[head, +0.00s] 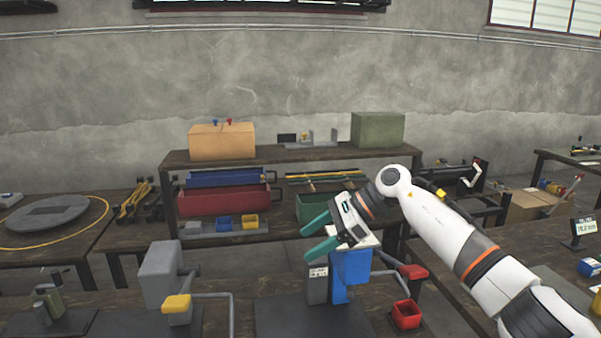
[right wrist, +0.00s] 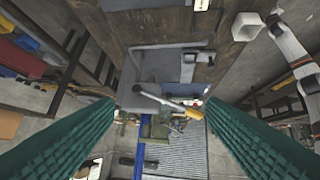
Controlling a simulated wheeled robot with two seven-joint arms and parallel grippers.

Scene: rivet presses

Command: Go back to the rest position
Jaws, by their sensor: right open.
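My right gripper (head: 304,246) is raised over the front bench, its two teal fingers spread and pointing left. Nothing is between the fingers in the head view. In the right wrist view, the ribbed teal fingers (right wrist: 160,103) stand wide apart, with only background seen between them. The gripper is just above and partly in front of a blue press (head: 350,268) with a grey block beside it. I cannot tell whether they touch. My left gripper is not in the head view.
A grey press (head: 160,272) with a yellow part (head: 177,304) stands left on the front bench. A red bin (head: 406,315) sits right of the blue press. Behind, a shelf (head: 290,157) holds an orange-tan box (head: 222,142) and a green box (head: 377,130). The space above the bench's left is clear.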

